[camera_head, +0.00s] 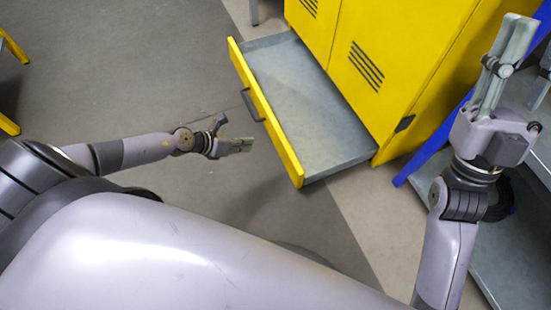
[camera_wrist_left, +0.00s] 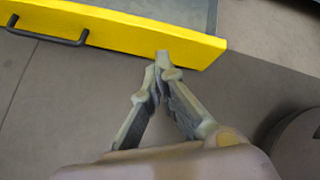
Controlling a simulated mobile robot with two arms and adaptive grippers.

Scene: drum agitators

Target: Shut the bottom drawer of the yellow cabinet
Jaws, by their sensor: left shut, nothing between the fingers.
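The yellow cabinet (camera_head: 385,50) stands at the top right of the head view. Its bottom drawer (camera_head: 310,115) is pulled far out, with a grey, empty-looking inside and a yellow front (camera_head: 265,115) bearing a dark handle (camera_head: 252,105). My left gripper (camera_head: 248,145) is low, in front of the drawer front, shut and empty. In the left wrist view its closed fingertips (camera_wrist_left: 162,62) point at the yellow front (camera_wrist_left: 150,32), near its right end; whether they touch is unclear. My right gripper (camera_head: 515,60) is raised at the right, its fingers upright and apparently close together.
A blue-framed grey rack (camera_head: 425,155) stands right of the cabinet, near my right arm. Yellow legs (camera_head: 12,45) of another object show at the far left. The grey floor (camera_head: 130,60) left of the drawer is clear.

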